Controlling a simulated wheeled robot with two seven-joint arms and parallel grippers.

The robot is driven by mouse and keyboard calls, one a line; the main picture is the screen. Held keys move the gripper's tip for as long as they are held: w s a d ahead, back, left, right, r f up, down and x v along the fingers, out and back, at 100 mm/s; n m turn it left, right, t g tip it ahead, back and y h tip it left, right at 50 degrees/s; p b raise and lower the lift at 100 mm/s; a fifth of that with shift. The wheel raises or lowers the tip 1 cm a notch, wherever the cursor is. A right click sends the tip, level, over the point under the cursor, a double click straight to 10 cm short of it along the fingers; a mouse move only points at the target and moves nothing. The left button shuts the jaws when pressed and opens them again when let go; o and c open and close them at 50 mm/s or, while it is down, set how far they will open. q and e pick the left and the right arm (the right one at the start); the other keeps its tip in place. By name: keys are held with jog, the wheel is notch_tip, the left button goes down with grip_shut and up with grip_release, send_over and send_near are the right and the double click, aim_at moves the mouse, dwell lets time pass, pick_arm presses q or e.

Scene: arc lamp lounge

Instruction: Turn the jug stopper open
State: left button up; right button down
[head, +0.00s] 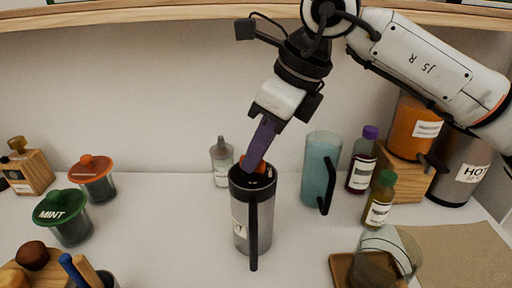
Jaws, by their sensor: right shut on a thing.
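A grey metal jug (240,218) with a black rim and a long black handle stands upright in the middle of the white surface. An orange-red stopper (271,171) shows in part at the jug's top; the fingers hide the rest of it. My right gripper (256,161) comes down from above at a tilt, its purple fingers at the jug's mouth. It is shut on the stopper. My left gripper is out of view.
A teal pitcher (320,165) and a purple-capped bottle (362,160) stand close on the right. A glass bottle (221,162) is just behind left. A green-lidded mint jar (64,217) is at left. Free room lies left of the jug.

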jog(key=n+g+p, duration=0.1)
jog(key=n, duration=0.1)
jog(key=n+g+p, duration=0.1)
jog(key=n, duration=0.1)
jog(key=shift+w+r+n+p, duration=0.2)
jog(key=shift+n+p, duration=0.1)
jog(key=shift+n, duration=0.1)
jog(key=shift+f, duration=0.1)
dwell(0.3)
jog(key=c, duration=1.8)
grip_release()
jog(key=shift+o, duration=0.2)
jog(key=v, duration=1)
jog(key=shift+d, duration=0.2)
jog(key=shift+s, duration=0.1)
